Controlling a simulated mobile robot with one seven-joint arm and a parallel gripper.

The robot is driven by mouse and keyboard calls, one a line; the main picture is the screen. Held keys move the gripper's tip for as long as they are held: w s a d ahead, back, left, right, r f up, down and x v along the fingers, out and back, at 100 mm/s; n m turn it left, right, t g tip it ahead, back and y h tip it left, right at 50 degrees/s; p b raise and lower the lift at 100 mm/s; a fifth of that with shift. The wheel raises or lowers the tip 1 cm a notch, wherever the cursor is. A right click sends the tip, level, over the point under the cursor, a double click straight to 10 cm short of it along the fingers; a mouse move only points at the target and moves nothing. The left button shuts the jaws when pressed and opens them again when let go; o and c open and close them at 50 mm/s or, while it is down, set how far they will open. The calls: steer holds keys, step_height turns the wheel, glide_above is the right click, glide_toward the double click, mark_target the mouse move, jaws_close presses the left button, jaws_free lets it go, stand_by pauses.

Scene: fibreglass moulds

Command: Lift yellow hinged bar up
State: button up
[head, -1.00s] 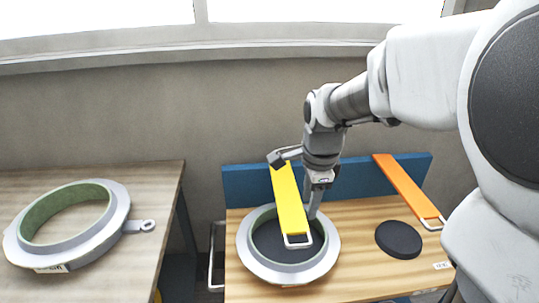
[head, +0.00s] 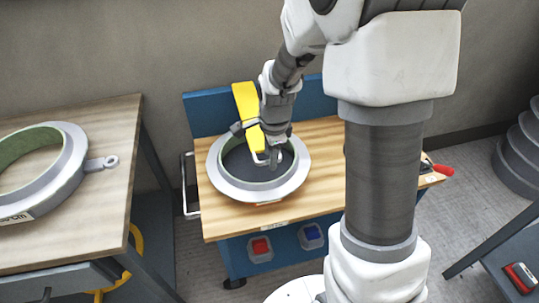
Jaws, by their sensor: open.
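The yellow hinged bar (head: 246,103) runs from the blue back panel of the wooden-topped bench down over the round mould. Its lower end carries a pale metal handle loop (head: 258,159), partly hidden by my gripper. The bar slopes down and lies low over the mould. The grey ring mould (head: 225,181) with a dark centre sits on the bench top. My gripper (head: 256,141) is open at the lower part of the bar, just above the handle loop. Its fingers appear to be on either side of the bar; I cannot tell whether they touch it.
The blue back panel (head: 205,115) stands behind the mould. A second table (head: 105,130) at the left holds another ring mould (head: 70,165) with a tab. My arm hides the bench's right part.

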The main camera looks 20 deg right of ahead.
steer(key=shift+f, duration=0.25)
jaws_close()
stand_by(1.4)
